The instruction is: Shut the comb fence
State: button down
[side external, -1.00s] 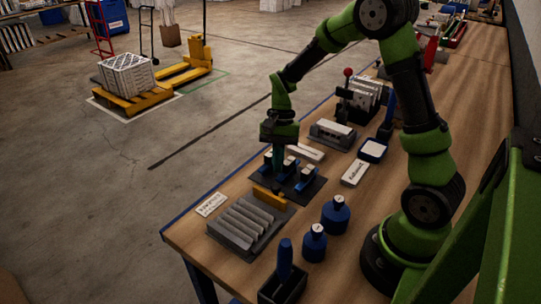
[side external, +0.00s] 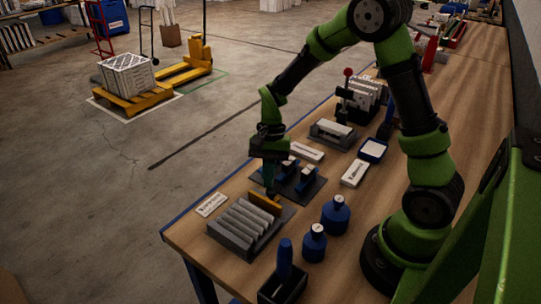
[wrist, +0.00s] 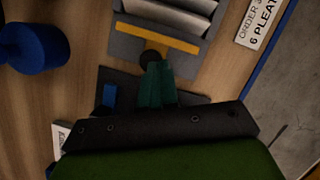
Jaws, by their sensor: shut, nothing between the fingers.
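The comb fence is a yellow bar (side external: 264,204) along the near-gripper end of the grey slotted comb block (side external: 238,235). In the side view it stands up against that end. In the wrist view the yellow bar (wrist: 157,38) lies across the block's end, with pale pleated pieces or slots beyond it. My gripper (side external: 270,188) is shut and empty, with its fingertips low just behind the fence. In the wrist view its green fingers (wrist: 155,72) reach to a dark round knob (wrist: 151,57) beside the fence. I cannot tell whether they touch.
A dark plate with blue-and-white fixtures (side external: 308,176) stands right behind my gripper. Two blue bottles (side external: 335,215) stand to the right of the comb. A label card (side external: 211,204) lies to its left, near the table edge. A blue-handled tool (side external: 284,258) stands in a holder in front.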

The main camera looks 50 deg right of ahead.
jog(key=w+d+r, duration=0.3)
jog(key=d+r, duration=0.5)
jog(key=r, duration=0.2)
jog(key=x, duration=0.9)
jog(key=shift+f, duration=0.25)
jog(key=a, duration=0.1)
jog(key=s+a+f, duration=0.1)
jog(key=shift+s+a, duration=0.2)
jog(key=shift+a, duration=0.2)
jog(key=shift+s+a+f, duration=0.15)
jog(key=shift+s+a, duration=0.1)
jog(key=shift+a, duration=0.2)
